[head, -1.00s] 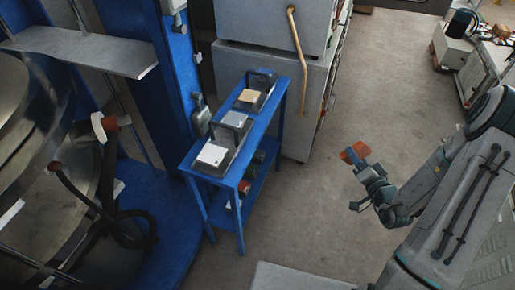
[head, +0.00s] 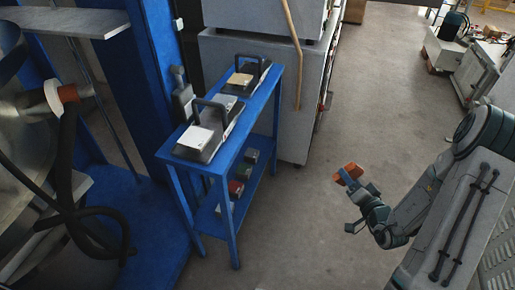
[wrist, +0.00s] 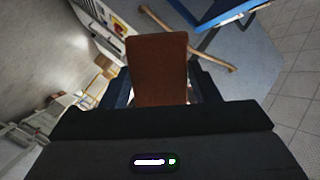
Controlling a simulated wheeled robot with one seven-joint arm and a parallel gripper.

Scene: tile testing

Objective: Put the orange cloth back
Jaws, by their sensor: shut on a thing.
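The orange cloth (head: 349,173) is held at the end of my arm, to the right of the blue table in the head view. In the wrist view the cloth (wrist: 157,68) looks like a flat brown-orange block standing between the fingers. My gripper (head: 357,183) is shut on it, above the open floor and well apart from the table. On the blue table (head: 258,100) stand two dark trays with handles. The near tray (head: 213,143) holds a white piece and a grey piece. The far tray (head: 257,85) holds a tan piece.
The table's lower shelf (head: 243,198) carries several small coloured blocks. A grey cabinet (head: 270,50) stands behind the table. Large round metal machinery with a dark hose (head: 68,190) is at the left. The floor (head: 310,225) between table and arm is clear.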

